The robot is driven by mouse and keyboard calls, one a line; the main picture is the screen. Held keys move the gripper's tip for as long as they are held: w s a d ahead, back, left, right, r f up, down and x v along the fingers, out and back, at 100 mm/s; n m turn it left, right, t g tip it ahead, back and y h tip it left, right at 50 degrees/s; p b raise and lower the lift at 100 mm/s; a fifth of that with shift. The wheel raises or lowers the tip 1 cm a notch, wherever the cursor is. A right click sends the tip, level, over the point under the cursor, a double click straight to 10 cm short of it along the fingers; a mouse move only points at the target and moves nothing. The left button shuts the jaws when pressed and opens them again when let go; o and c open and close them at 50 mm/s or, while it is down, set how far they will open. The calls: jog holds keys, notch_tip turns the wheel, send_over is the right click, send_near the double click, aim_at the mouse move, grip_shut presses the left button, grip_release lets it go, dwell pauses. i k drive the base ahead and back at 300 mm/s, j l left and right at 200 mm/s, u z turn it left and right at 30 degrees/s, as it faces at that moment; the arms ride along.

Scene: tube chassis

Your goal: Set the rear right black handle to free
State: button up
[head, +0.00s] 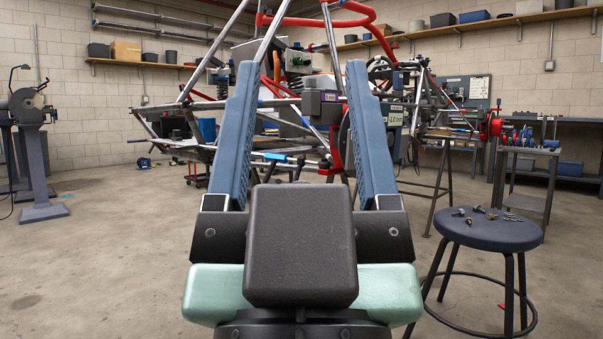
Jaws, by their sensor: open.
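The tube chassis (217,52), with silver and red tubes, stands ahead of me across the middle of the head view. My gripper (302,70) is large in the foreground, with its two blue fingers spread apart and nothing visible between them close up. A grey box with small labels (321,106) on the chassis shows through the gap between the fingers, farther away. I cannot make out the rear right black handle for certain among the dark parts. My fingers hide parts of the chassis.
A round stool (488,232) with small metal parts on top stands at the right. Behind it is a tool cart (528,151). A grinder on a pedestal (38,150) stands at the far left. The concrete floor (115,255) at the left is largely clear.

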aim_at(300, 160)
jog(key=i+j+u, duration=0.1)
jog(key=i+j, duration=0.15)
jog(key=i, duration=0.3)
jog(key=i+j+u, duration=0.15)
jog(key=i, duration=0.4)
